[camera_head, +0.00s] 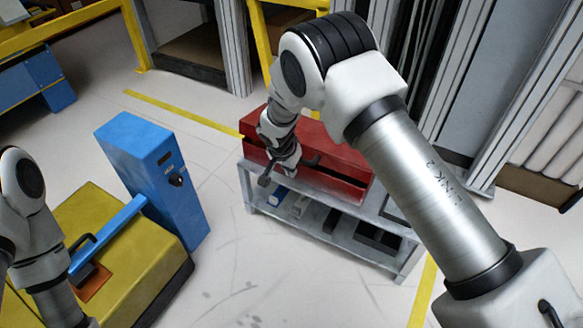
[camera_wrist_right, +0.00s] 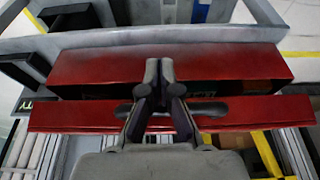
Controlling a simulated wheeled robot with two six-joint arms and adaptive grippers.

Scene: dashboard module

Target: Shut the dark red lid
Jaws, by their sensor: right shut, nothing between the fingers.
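A dark red box (camera_head: 350,190) stands on a grey cart in the head view. Its dark red lid (camera_head: 343,152) appears partly open, with a dark gap beneath it. My right gripper (camera_head: 268,178) is at the box's left front; the arm covers part of the lid. In the right wrist view two red parts (camera_wrist_right: 100,68) (camera_wrist_right: 80,117) lie across the picture with a dark gap between them. The shut, empty fingers (camera_wrist_right: 160,66) overlap both parts in the picture; I cannot tell whether they touch. My left arm shows at the lower left, its gripper out of frame.
The grey cart (camera_head: 325,222) has a lower shelf with small items. A blue post (camera_head: 150,170) and a yellow case (camera_head: 140,265) with a blue bar stand to the left. Grey uprights (camera_head: 235,50) stand behind. Pale floor lies between the case and cart.

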